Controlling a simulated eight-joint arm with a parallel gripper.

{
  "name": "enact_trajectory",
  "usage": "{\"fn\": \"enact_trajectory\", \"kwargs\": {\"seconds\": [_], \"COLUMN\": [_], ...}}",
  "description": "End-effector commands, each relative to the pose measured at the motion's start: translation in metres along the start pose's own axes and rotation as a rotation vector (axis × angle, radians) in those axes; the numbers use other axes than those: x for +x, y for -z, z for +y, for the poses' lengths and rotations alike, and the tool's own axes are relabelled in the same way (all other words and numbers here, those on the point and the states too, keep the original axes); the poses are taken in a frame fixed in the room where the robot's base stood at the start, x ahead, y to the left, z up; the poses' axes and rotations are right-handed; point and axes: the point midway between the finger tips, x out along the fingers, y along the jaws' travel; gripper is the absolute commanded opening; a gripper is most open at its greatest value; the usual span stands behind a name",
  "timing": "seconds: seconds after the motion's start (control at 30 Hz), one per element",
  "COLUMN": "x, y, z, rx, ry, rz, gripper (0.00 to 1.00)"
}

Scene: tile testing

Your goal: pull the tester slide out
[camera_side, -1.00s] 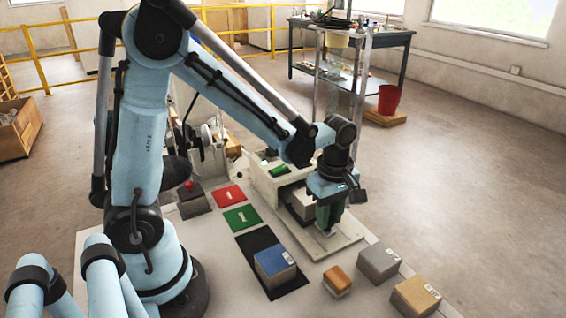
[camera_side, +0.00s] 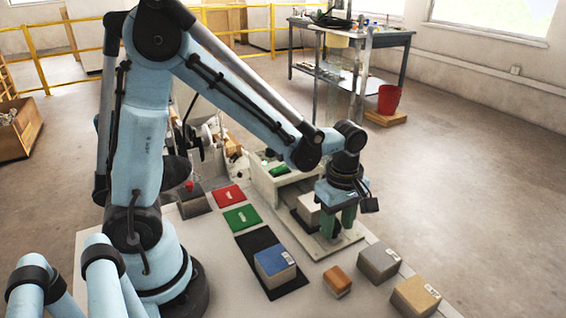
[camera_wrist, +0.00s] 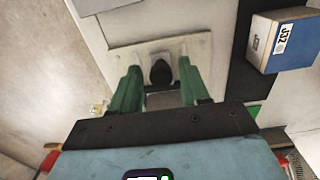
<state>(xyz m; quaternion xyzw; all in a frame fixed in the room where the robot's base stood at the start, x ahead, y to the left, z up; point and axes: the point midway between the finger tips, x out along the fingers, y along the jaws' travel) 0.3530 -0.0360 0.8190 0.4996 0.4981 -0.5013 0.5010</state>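The tester (camera_side: 268,183) is a pale box with a green display and an open front, standing on a light base plate (camera_side: 352,240). Its dark slide (camera_side: 294,216) sits out in front of the opening and carries a grey block (camera_side: 308,208). My gripper (camera_side: 341,231) is lowered over the outer end of the slide, beside the block. In the wrist view, the dark knob (camera_wrist: 161,72) of the slide stands between my two green fingers (camera_wrist: 160,80), with a visible gap on each side. The gripper is open. The fingers partly hide the slide's outer end in the side view.
A blue-topped block (camera_side: 274,263) rests on a black mat (camera_side: 256,243). An orange block (camera_side: 338,282), a grey block (camera_side: 379,262) and a tan block (camera_side: 415,296) stand near the table's front right. Red (camera_side: 228,195) and green (camera_side: 242,216) pads lie left of the tester.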

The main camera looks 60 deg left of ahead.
Motion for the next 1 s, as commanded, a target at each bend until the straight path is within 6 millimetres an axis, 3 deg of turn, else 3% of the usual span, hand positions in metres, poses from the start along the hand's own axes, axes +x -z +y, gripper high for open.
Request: {"fn": "enact_trajectory", "kwargs": {"seconds": [0.37,1.0], "x": [-0.003,-0.048], "y": [0.002,0.002], "z": [0.000,0.000], "rx": [-0.002,-0.002], "ry": [0.001,0.001], "rz": [0.004,0.005], "gripper": [0.51,0.51]}}
